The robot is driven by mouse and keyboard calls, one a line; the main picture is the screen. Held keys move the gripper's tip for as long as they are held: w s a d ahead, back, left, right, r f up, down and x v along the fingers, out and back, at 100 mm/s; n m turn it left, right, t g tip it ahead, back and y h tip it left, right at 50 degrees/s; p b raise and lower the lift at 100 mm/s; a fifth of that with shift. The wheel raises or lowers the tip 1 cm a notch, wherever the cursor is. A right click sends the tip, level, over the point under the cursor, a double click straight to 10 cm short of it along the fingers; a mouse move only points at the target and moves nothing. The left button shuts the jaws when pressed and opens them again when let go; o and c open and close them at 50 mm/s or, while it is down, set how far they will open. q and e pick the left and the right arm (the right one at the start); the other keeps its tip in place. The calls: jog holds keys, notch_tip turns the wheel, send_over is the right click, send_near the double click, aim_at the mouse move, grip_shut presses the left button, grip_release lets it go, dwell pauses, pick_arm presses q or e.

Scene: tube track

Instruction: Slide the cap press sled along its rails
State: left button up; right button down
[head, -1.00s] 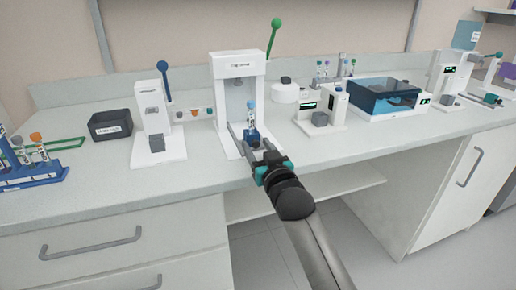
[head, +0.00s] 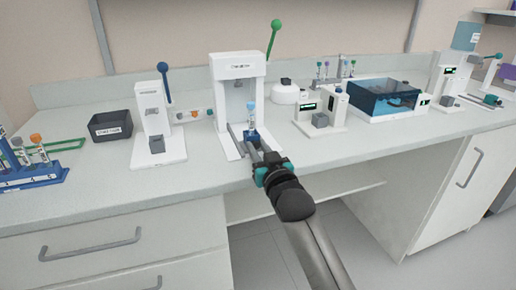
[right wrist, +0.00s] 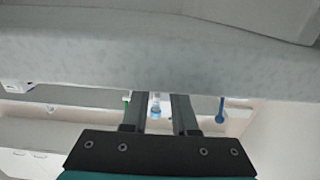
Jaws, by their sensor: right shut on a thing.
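The white cap press (head: 238,66) with a green-knobbed lever stands on the bench in the head view. Its sled (head: 253,136), a small dark blue block, sits low at the front between the press rails. It carries an upright tube with a light blue cap (head: 252,107). My right gripper (head: 257,146) reaches in from the front edge, shut on the sled; the exact contact is hard to see. In the right wrist view the blue-capped tube (right wrist: 155,109) shows between the two dark fingers. My left gripper is not in view.
A white device with a blue lever (head: 152,117) stands left of the press, and a dark bin (head: 111,128) beyond it. Another white device (head: 318,117) and a blue transparent-lidded box (head: 384,98) stand to the right. The bench front edge lies below my gripper.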

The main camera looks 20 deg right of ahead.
aim_at(257, 146)
dwell(0.8)
jog(key=shift+w, duration=0.15)
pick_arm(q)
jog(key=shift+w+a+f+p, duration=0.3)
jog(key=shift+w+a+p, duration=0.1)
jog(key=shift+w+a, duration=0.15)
pick_arm(e)
jog(key=shift+w+a, duration=0.1)
jog(key=shift+w, duration=1.85)
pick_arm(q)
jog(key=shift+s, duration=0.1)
pick_arm(e)
jog(key=c, duration=0.7)
grip_release()
jog(key=shift+s, duration=0.1)
